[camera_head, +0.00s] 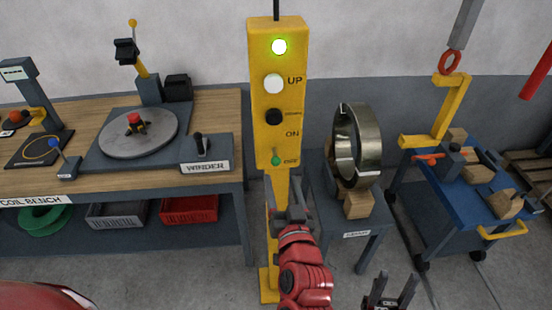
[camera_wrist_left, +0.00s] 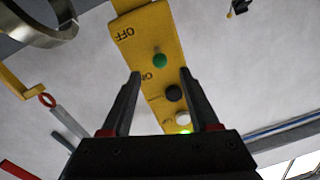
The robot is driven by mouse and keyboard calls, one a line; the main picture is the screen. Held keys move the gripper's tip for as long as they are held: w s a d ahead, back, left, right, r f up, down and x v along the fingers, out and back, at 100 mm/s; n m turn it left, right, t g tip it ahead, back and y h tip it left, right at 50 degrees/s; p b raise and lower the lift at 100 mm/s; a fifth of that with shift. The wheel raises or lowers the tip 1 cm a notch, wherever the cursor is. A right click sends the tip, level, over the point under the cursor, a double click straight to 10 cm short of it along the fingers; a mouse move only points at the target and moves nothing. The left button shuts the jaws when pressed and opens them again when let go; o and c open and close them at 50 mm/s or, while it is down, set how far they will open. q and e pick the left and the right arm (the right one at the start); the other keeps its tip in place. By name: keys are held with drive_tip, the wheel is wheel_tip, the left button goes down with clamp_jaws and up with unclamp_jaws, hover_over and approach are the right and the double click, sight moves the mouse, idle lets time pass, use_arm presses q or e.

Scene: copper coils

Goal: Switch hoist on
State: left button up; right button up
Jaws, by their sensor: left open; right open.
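The yellow hoist control post (camera_head: 262,135) stands upright in the middle of the head view. Its lamp (camera_head: 279,46) glows green, above a white UP button (camera_head: 273,83) and a black button (camera_head: 273,116). The green-tipped switch (camera_head: 276,160) sits beside OFF, below ON. In the left wrist view, the panel is inverted and the green switch tip (camera_wrist_left: 159,60) shows between the two labels. My left gripper (camera_wrist_left: 162,72) is open, with its fingers framing the switch tip in that view; contact is not visible. My right gripper (camera_head: 391,290) is open and empty at the bottom.
The coil bench (camera_head: 225,120) with a winder stands left. A metal ring (camera_head: 345,145) rests on wooden blocks on a grey stand (camera_head: 318,185) just right of the post. A blue cart (camera_head: 420,180) and hanging red hook (camera_head: 450,62) are farther right.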

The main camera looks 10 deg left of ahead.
sight(277, 165)
use_arm(q)
drive_tip(key=p+x, duration=0.2)
drive_tip(key=x, duration=0.6)
drive_tip(key=shift+c, duration=0.3)
clamp_jaws()
